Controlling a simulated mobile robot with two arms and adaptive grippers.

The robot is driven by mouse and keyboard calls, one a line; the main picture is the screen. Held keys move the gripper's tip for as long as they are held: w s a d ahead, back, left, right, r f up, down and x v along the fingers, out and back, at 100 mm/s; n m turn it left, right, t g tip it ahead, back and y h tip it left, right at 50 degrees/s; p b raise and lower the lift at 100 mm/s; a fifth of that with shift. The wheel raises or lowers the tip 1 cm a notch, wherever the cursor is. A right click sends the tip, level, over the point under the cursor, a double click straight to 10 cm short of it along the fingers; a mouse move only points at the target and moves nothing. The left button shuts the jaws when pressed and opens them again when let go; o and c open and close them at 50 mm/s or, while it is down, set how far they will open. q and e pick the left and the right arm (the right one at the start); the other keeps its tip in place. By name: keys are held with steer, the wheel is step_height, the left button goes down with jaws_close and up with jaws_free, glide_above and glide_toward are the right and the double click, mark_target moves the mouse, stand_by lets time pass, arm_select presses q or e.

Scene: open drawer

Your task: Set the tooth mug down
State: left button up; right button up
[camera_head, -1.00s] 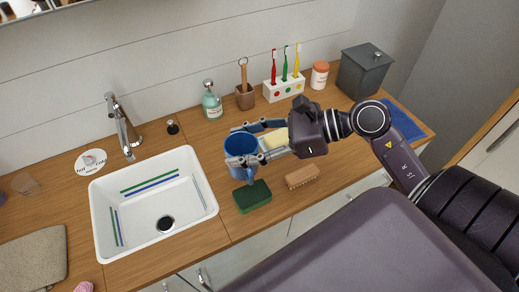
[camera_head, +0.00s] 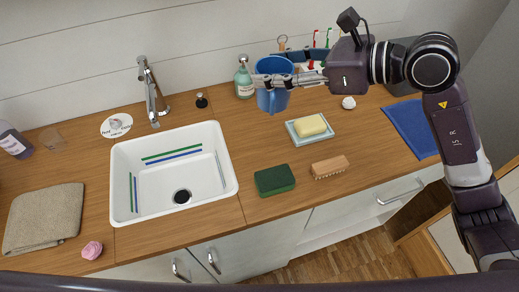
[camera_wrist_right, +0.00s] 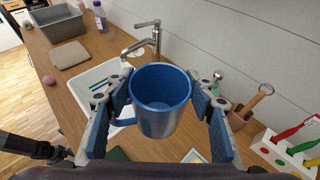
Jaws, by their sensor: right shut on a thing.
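The blue tooth mug (camera_head: 272,98) is held up in the air above the counter, in front of the soap dispenser and toothbrush area. My right gripper (camera_head: 272,80) is shut on the mug, with a finger on each side. In the right wrist view the mug (camera_wrist_right: 160,105) stands between the finger pads, its open top toward the camera and its handle at the left. It looks empty. The wooden counter (camera_head: 235,150) lies below it.
A soap dish (camera_head: 294,136) with yellow soap (camera_head: 310,125), a green sponge (camera_head: 274,180) and a nail brush (camera_head: 330,167) lie near the front. The sink (camera_head: 122,165) is at left. The toothbrush holder (camera_wrist_right: 285,150) stands behind my right gripper. Counter between sink and soap dish is bare.

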steer(key=a+r, duration=0.1)
steer(key=w+a, duration=0.1)
steer(key=a, duration=0.1)
steer(key=shift+w+r, duration=0.15)
steer(key=shift+r, duration=0.25)
step_height(320, 180, down, 20)
steer(key=shift+r+p, duration=0.2)
steer(key=shift+p, duration=0.35)
arm_select(q)
steer(key=shift+w+r, duration=0.3)
steer(key=shift+r, duration=0.05)
arm_select(e)
steer(key=shift+f, duration=0.2)
steer(key=o, duration=1.3)
arm_select(q)
steer(key=shift+f, duration=0.15)
arm_select(e)
steer(key=shift+o, duration=0.2)
